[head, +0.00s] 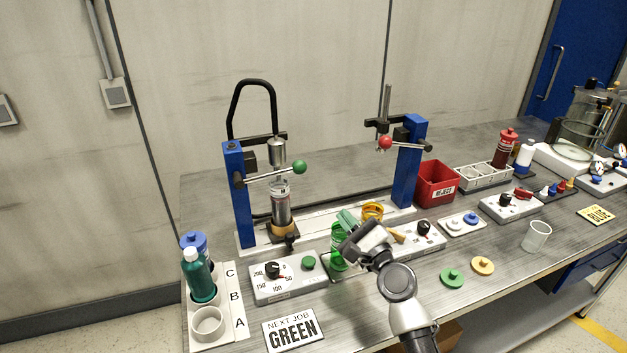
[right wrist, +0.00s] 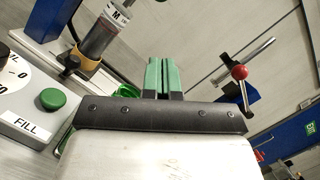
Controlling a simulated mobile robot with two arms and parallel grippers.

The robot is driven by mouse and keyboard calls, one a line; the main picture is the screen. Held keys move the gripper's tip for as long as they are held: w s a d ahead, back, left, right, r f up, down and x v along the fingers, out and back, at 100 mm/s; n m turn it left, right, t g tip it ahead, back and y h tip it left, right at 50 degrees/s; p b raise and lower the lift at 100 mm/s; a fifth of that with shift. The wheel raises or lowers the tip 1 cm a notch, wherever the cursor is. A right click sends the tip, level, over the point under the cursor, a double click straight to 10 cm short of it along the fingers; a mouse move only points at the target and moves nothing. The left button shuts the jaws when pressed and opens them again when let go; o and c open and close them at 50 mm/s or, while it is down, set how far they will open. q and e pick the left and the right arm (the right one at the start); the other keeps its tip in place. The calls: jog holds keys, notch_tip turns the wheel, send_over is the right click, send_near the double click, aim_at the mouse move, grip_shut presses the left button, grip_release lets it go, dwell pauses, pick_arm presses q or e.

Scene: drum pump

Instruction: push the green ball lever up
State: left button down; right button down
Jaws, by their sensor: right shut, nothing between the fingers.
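The green ball lever (head: 299,167) is on the left blue press stand (head: 237,195) in the head view. Its rod runs almost level from the stand, rising slightly toward the green ball at its right end. My right gripper (head: 346,219) is below and right of the green ball, apart from it, over the front of the pump bench. Its green fingers are together and empty, as the right wrist view (right wrist: 165,76) also shows. The green ball is not seen in the right wrist view. My left gripper is not in view.
A red ball lever (head: 385,143) is on the right blue stand; it shows in the wrist view too. A clear cylinder (head: 280,203) stands under the left press. A green jar (head: 338,247) is close beside my gripper. A dial box (head: 288,279) is in front.

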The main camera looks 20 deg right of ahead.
jog(key=w+a+r+p, duration=0.2)
jog(key=w+a+r, duration=0.2)
jog(key=w, duration=0.5)
jog(key=shift+w+a+r+p, duration=0.2)
jog(key=shift+w+p, duration=0.05)
jog(key=shift+p, duration=0.15)
notch_tip(320, 180, up, 3)
jog(key=n+p, duration=0.1)
jog(key=p, duration=0.1)
jog(key=n+y+p, duration=0.1)
jog(key=n, duration=0.1)
jog(key=shift+s+r+g+p, duration=0.1)
jog(key=shift+r+g+p, duration=0.1)
jog(key=shift+g+p, duration=0.2)
